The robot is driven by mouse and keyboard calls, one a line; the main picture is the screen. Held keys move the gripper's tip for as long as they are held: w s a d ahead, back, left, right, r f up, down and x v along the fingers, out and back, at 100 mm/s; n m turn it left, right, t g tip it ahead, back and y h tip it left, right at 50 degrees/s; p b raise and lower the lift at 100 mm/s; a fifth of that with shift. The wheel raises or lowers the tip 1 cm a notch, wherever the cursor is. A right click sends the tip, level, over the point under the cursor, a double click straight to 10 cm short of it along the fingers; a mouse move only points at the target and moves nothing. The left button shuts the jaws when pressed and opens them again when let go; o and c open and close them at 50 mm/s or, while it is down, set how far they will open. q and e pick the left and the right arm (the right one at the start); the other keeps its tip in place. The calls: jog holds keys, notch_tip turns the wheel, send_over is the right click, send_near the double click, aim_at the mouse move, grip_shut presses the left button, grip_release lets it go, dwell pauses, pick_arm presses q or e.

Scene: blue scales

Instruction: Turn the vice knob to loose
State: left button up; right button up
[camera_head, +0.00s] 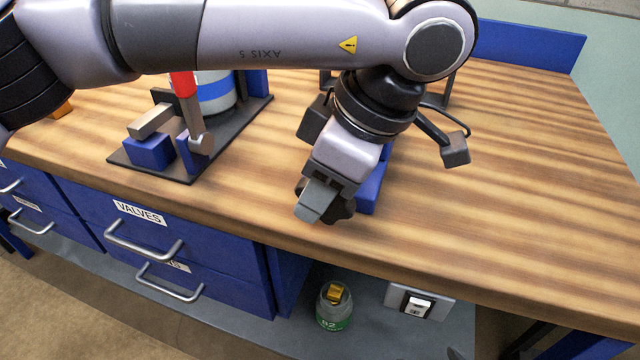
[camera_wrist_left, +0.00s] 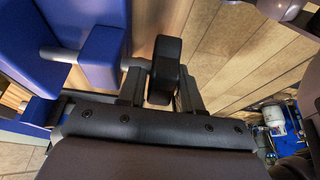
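The vice stands on the wooden bench, mostly hidden behind my left arm in the head view. Its blue body (camera_head: 371,190) shows beside my wrist, and in the left wrist view its blue blocks (camera_wrist_left: 88,30) and a light shaft fill the upper left. The black vice knob (camera_head: 342,207) is at the front of the vice. The knob (camera_wrist_left: 165,62) also shows in the left wrist view, upright between the two fingers. My left gripper (camera_head: 322,197) is at the knob, one finger on each side, apparently closed against it. My right gripper is out of view.
A dark board (camera_head: 185,172) with a blue clamp, a red-handled lever and a blue-and-white cylinder stands left of the vice. Blue drawers (camera_head: 190,240) with handles are below the bench front. A jar (camera_head: 334,306) stands below. The bench top to the right is clear.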

pick_arm(q)
grip_shut()
